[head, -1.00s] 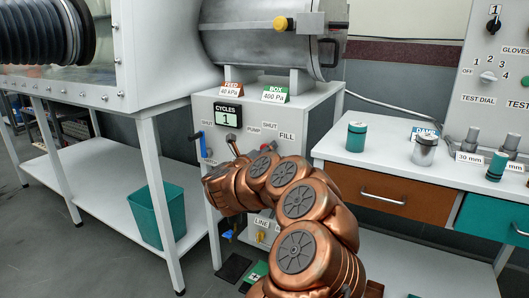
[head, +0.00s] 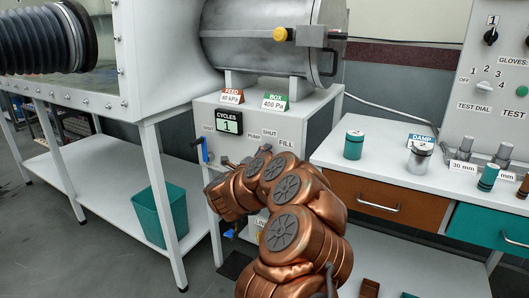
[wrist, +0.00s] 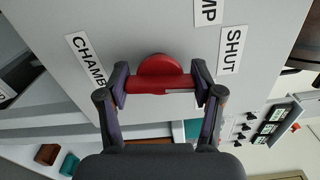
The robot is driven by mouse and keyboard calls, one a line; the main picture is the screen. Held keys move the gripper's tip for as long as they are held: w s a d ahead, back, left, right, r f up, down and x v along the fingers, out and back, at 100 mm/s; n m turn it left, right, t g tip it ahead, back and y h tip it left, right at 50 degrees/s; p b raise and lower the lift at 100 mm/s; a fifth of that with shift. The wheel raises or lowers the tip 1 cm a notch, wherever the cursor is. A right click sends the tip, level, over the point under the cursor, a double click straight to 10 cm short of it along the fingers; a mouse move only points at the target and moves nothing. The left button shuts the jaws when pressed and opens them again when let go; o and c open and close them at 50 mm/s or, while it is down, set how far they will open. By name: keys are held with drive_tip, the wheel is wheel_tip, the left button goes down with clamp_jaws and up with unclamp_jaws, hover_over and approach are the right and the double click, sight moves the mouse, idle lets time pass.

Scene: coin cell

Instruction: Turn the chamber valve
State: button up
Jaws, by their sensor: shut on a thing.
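The chamber valve (wrist: 160,64) is a red round hub with a red bar handle, on a grey panel in the wrist view. Labels around it read CHAMB, SHUT (wrist: 231,50) and a partly cut-off one ending in MP. My gripper (wrist: 160,86) is shut on the bar, one finger at each end. In the head view my copper arm hides the valve and most of the gripper. The panel is the front of the grey cabinet (head: 317,132) under the large metal cylinder.
A blue lever (head: 205,150) sits left on the cabinet front, below the cycle counter (head: 229,122) reading 1. A white bench (head: 385,165) with jars stands to the right. A teal bin (head: 158,213) stands on the low shelf at left.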

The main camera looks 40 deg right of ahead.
drive_tip(key=n+p, duration=0.1)
drive_tip(key=n, duration=0.1)
drive_tip(key=n+p, duration=0.1)
drive_tip(key=p, duration=0.1)
drive_tip(key=shift+r+n+p, duration=0.3)
drive_tip(key=shift+r+n, duration=0.05)
drive_tip(key=shift+n, duration=0.05)
drive_tip(key=n+p, duration=0.3)
drive_tip(key=shift+n+p, duration=0.3)
drive_tip(key=shift+p, duration=0.1)
drive_tip(key=n+p, duration=0.2)
drive_tip(key=p, duration=0.1)
drive_tip(key=shift+f+n, duration=0.1)
drive_tip(key=shift+n, duration=0.3)
drive_tip(key=shift+f+n+p, duration=0.15)
drive_tip(key=shift+n+p, duration=0.35)
drive_tip(key=shift+n, duration=0.1)
drive_tip(key=shift+f, duration=0.1)
drive_tip(key=o, duration=1.2)
drive_tip(key=shift+c, duration=0.2)
